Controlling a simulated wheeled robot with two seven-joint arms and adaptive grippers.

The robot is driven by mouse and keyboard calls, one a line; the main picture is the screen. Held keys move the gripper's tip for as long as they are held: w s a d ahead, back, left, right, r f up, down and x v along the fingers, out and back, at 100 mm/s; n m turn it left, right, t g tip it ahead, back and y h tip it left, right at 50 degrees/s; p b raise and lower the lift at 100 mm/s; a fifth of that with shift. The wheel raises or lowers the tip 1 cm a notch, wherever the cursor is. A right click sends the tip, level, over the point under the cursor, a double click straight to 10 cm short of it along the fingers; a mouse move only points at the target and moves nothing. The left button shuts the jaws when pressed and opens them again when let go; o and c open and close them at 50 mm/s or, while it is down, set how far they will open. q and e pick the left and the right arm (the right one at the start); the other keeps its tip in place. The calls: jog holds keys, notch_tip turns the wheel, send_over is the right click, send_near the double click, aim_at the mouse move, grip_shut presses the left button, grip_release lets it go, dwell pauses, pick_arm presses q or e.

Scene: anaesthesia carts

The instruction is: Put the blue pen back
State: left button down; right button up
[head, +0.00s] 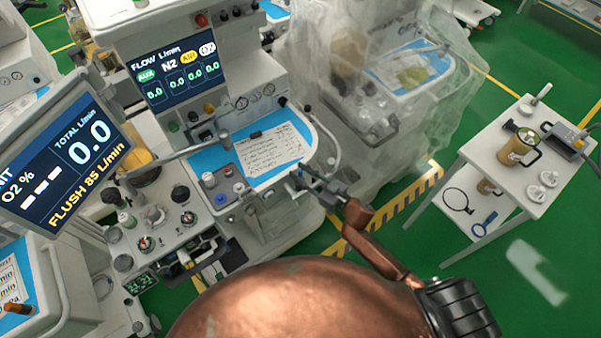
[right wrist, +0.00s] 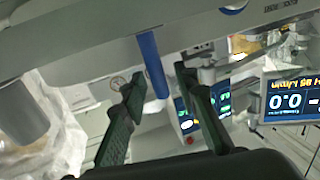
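The blue pen (right wrist: 152,66) shows in the right wrist view as a plain blue stick, tilted slightly, against the pale edge of the anaesthesia machine. My right gripper (right wrist: 161,84) is open, with one dark green finger on each side of the pen's near end. A gap shows between the pen and the right-hand finger; I cannot tell whether the other finger touches it. In the head view my right gripper (head: 308,176) is at the right side of the machine's work surface (head: 222,157). I cannot make out the pen there. My left gripper is not in view.
A written sheet (head: 270,150) lies on the blue work surface. Lit screens (head: 75,150) stand at the left. A plastic-draped machine (head: 350,90) stands behind. A white side table (head: 505,180) with a jug (head: 517,148) stands at the right.

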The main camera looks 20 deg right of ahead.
jog(key=shift+r, duration=0.25)
jog(key=v, duration=1.2)
jog(key=s+d+f+m+g+h, duration=0.1)
jog(key=s+d+f+m+h, duration=0.3)
jog(key=f, duration=0.7)
jog(key=w+d+f+g+h, duration=0.1)
jog(key=d+f+h, duration=0.2)
jog(key=d+f, duration=0.55)
jog(key=s+d+f+m+g+h, duration=0.1)
jog(key=s+f+g+h, duration=0.1)
jog(key=s+f, duration=0.7)
jog(key=s+d+f+g+h, duration=0.1)
jog(key=s+f+g, duration=0.35)
jog(key=f, duration=0.85)
jog(key=s+a+f+g, duration=0.1)
jog(key=s+f, duration=0.3)
jog(key=s, duration=0.6)
jog(key=s+a+f+g, duration=0.2)
jog(key=s+f, duration=0.2)
jog(key=s, duration=0.6)
jog(key=s+a+f+g, duration=0.1)
jog(key=s+f+g, duration=0.1)
jog(key=s+f, duration=0.3)
jog(key=s, duration=0.4)
jog(key=shift+s+a+m+h, duration=0.2)
jog(key=shift+s+m+h, duration=0.1)
jog(key=shift+s, duration=0.1)
